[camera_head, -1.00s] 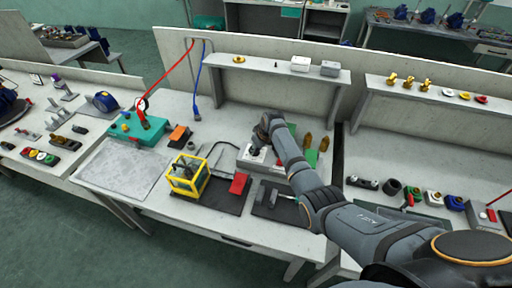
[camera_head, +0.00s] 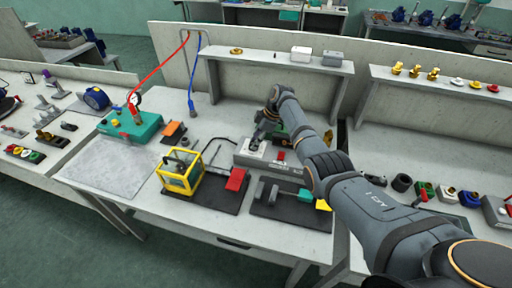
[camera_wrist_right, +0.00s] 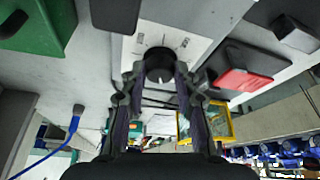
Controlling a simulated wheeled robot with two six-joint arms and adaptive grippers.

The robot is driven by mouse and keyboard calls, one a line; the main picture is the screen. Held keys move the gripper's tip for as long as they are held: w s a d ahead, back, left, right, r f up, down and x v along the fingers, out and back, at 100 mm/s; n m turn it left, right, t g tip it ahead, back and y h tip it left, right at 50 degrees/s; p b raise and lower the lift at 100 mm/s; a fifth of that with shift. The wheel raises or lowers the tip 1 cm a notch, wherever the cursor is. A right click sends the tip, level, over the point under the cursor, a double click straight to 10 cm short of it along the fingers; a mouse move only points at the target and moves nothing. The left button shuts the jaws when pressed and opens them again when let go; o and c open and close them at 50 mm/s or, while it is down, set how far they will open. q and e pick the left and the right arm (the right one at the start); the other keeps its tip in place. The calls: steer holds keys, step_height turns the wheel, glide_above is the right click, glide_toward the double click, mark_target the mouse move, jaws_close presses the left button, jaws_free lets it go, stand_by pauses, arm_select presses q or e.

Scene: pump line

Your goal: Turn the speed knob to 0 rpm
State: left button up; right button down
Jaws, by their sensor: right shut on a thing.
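The speed knob (camera_wrist_right: 159,64) is a dark round knob on the pale top face (camera_wrist_right: 190,38) of a control box. In the head view the grey box (camera_head: 243,160) sits on the middle bench, with a red button (camera_head: 281,156) on it. My right gripper (camera_wrist_right: 160,76) is shut on the knob, one finger on each side. In the head view my right gripper (camera_head: 256,142) reaches down to the box's left part and hides the knob there. Marks around the knob show in the wrist view, but their numbers are too small to read. My left gripper is not in view.
A yellow-framed unit (camera_head: 178,184) and a red block (camera_head: 237,179) stand in front-left of the box. A dark mat (camera_head: 290,212) with grey parts lies in front. A green unit (camera_head: 150,130) with a red hose is at left. A shelf (camera_head: 270,62) runs behind.

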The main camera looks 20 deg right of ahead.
steer(key=shift+f+n+g+b, duration=0.1)
steer(key=shift+n+g+b, duration=0.2)
steer(key=shift+n+b, duration=0.55)
steer(key=c, duration=1)
jaws_free()
steer(key=shift+w, duration=0.1)
steer(key=v, duration=1.2)
